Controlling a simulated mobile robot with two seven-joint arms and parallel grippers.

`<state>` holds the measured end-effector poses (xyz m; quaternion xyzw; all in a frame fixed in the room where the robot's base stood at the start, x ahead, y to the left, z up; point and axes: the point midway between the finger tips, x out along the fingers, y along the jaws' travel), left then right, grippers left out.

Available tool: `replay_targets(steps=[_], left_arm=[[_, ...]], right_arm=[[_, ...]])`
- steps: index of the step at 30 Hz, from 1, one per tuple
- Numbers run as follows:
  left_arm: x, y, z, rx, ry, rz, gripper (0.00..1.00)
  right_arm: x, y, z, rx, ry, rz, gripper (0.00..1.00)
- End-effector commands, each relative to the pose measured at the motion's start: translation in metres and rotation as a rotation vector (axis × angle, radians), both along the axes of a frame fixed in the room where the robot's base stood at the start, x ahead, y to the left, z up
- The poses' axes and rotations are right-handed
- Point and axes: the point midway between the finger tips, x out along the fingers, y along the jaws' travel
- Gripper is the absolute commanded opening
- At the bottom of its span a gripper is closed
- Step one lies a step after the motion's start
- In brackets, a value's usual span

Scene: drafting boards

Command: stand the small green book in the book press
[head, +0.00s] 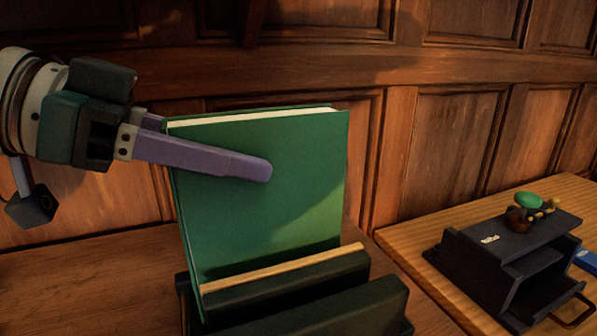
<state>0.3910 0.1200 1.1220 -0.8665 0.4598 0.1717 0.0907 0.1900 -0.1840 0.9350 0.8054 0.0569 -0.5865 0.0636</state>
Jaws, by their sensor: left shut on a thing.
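The green book (265,220) stands close to upright, its cream page edges facing up. My left gripper (258,168) is shut on it from the left. One purple finger lies across the front cover, and the other is mostly hidden behind the book. The book's lower edge is down in the dark book press (300,290), behind a jaw with a pale wooden strip (283,268). Whether the book touches the bottom of the press is hidden. My right gripper is not in view.
To the right, a lighter wooden table (420,245) holds a black box with an open drawer (510,255). A green-topped object (528,202) sits on the box, and a blue item (587,261) lies at the right edge. A panelled wooden wall (440,140) stands behind.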

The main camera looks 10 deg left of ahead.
Motion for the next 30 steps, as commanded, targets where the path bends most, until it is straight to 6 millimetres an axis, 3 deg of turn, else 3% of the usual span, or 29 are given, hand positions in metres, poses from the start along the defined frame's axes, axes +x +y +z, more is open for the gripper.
replay_targets(steps=[2, 9, 21, 22, 30], left_arm=[[0.005, -0.007, 0.005, -0.006, -0.007, -0.001, 0.00], [0.005, -0.008, -0.030, -0.004, -0.001, 0.001, 0.00], [0.005, -0.007, -0.036, -0.002, -0.005, 0.000, 0.00], [0.004, -0.007, -0.038, 0.001, 0.000, -0.001, 0.46], [0.004, -0.007, -0.037, 0.001, 0.000, 0.000, 0.75]], right_arm=[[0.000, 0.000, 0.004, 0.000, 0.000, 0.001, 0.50], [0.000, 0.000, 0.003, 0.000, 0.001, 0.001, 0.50], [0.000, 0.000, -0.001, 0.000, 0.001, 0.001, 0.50], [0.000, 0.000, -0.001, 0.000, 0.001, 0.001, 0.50], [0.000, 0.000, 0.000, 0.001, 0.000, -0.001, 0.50]])
